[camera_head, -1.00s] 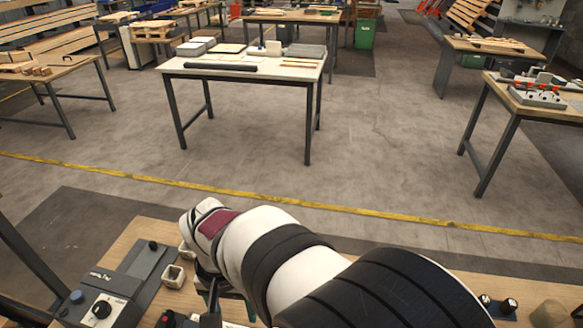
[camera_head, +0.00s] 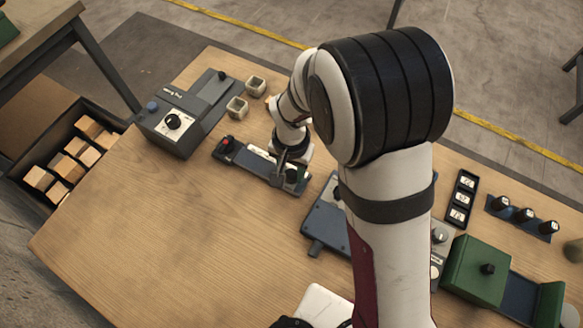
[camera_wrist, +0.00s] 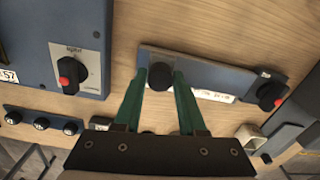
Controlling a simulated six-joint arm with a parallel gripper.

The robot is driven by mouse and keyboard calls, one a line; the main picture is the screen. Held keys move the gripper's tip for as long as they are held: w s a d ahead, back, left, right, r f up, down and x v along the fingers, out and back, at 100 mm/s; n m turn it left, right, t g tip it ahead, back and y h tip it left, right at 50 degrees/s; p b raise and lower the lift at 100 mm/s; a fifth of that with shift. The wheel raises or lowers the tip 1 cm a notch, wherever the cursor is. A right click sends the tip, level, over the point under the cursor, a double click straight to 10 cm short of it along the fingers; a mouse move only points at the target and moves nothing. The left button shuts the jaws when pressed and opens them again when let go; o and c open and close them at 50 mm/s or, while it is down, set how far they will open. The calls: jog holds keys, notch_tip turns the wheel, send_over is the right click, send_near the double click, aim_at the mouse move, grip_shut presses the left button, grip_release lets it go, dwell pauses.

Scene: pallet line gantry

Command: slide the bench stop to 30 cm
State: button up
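The bench stop looks to be the dark blue rail (camera_head: 240,152) with a white scale strip, lying on the wooden bench. It also shows in the wrist view (camera_wrist: 215,80), where a black knob (camera_wrist: 160,76) stands near its left end and a red-topped knob (camera_wrist: 270,95) at its right end. My gripper (camera_wrist: 160,82) has its two green fingers on either side of the black knob, very close to it. I cannot tell whether they touch it. In the head view my gripper (camera_head: 286,170) is over the rail's right part. The scale's numbers are unreadable.
A grey control box with a dial (camera_head: 172,122) stands left of the rail. A blue panel (camera_head: 328,222) is to the right. A green block (camera_head: 478,270) stands further right. The bench's front left is clear.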

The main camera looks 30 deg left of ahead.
grip_shut()
jog(key=shift+a, duration=0.1)
dwell(1.0)
